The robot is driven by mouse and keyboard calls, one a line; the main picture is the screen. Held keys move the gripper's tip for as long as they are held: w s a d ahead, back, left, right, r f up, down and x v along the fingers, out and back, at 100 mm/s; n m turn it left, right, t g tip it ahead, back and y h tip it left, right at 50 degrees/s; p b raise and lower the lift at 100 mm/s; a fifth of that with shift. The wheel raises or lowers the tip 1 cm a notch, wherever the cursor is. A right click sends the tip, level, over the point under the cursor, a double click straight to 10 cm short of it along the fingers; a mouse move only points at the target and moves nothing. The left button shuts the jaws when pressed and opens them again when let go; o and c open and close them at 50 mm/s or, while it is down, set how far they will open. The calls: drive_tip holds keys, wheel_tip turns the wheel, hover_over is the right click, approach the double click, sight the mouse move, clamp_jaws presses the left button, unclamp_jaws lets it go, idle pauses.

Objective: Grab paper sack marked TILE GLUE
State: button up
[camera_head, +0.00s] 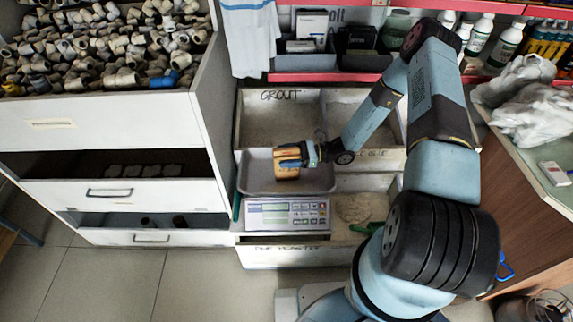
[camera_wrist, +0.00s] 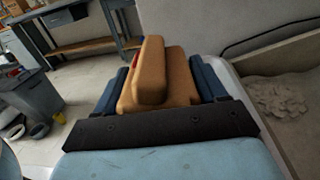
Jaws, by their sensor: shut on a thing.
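A tan paper sack (camera_head: 287,163) is at the scale's metal pan in the head view. It also shows in the wrist view (camera_wrist: 158,80), between the two blue fingers of my gripper (camera_wrist: 160,88). My gripper (camera_head: 292,157) is shut on the sack from the right side in the head view. The fingers cover part of the sack, and I cannot read any marking on it. A small red patch shows on its left side in the wrist view. I cannot tell whether the sack touches the pan.
The scale pan (camera_head: 258,181) sits above a keypad and display panel (camera_head: 288,214). Bins of powder surround it, one marked GROUT (camera_head: 280,97). A white drawer cabinet (camera_head: 130,160) full of pipe fittings stands close on the left. A counter (camera_head: 545,150) with plastic bags is on the right.

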clamp_jaws()
drive_tip(key=shift+r, duration=0.1)
